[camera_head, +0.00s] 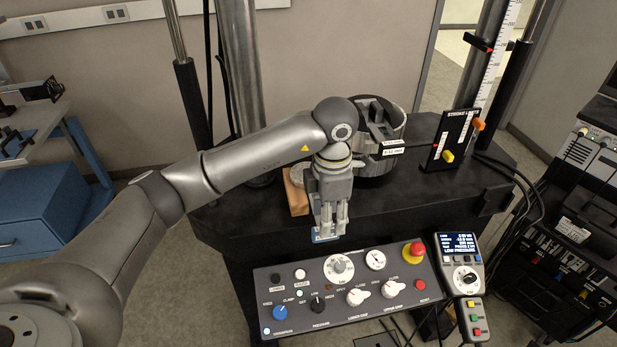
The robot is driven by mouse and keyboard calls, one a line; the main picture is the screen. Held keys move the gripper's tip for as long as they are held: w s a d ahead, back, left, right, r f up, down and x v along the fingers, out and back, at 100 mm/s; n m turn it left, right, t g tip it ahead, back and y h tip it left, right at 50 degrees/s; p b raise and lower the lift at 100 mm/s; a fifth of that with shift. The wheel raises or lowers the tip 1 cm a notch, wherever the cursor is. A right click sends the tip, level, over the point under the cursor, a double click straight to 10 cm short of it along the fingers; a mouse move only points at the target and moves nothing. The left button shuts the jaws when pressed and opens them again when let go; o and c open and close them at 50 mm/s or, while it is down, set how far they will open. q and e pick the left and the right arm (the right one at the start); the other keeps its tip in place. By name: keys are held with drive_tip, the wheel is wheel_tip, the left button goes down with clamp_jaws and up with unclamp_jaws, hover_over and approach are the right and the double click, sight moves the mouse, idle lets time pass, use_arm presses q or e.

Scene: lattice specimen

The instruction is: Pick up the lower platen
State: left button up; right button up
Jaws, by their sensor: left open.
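My left gripper (329,222) is open, its fingers pointing down near the front edge of the black machine table (430,185). A pale grey round piece (297,174), which may be the lower platen, shows partly on a wooden block (295,196) just left of the gripper. My gripper and forearm hide the rest of it. I cannot tell whether the fingers touch anything. A small blue-and-white piece (324,238) shows at the fingertips; I cannot tell what it is. My right gripper is not in view.
A large grey grip fixture (388,118) stands behind the gripper. A black upright panel (451,140) is on the table's right. A control panel (345,285) with knobs and a red button lies in front. Steel columns (240,70) rise behind my arm.

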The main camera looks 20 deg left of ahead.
use_arm(q)
drive_tip(key=f, duration=0.1)
drive_tip(key=f+p, duration=0.2)
drive_tip(key=f, duration=0.1)
drive_tip(key=shift+s+a, duration=0.1)
drive_tip(key=shift+a, duration=0.2)
drive_tip(key=shift+f, duration=0.25)
drive_tip(key=shift+d, duration=0.1)
drive_tip(key=shift+c, duration=0.9)
drive_tip(key=c, duration=0.7)
clamp_jaws()
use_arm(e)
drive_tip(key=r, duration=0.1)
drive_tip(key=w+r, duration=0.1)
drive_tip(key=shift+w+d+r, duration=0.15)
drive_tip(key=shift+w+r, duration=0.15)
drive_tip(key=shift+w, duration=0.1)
use_arm(q)
drive_tip(key=shift+w+r, duration=0.15)
drive_tip(key=shift+w, duration=0.05)
